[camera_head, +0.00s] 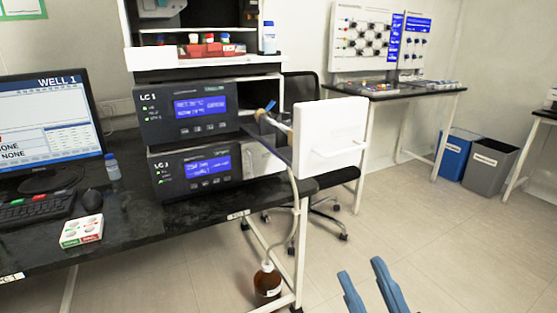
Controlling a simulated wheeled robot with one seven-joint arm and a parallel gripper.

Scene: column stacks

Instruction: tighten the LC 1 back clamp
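The LC 1 unit (185,109) is the upper dark box with a lit blue screen on the black bench. To the right of its front, a white panel (331,135) stands out, seemingly an open door. Between them are a short pale rod-like part (276,123) and a small blue lever (270,106), which may belong to a clamp. I cannot tell which clamp is the back one or whether it is tight; the panel may hide part of that area. My gripper (368,284) shows two blue fingers at the bottom, apart and empty, well below and right of the unit.
A second LC unit (195,168) sits below LC 1. A tube runs down to a brown bottle (267,283) on the floor. A black chair (312,92) stands behind the panel. Open floor lies to the right, before the bins (488,164).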

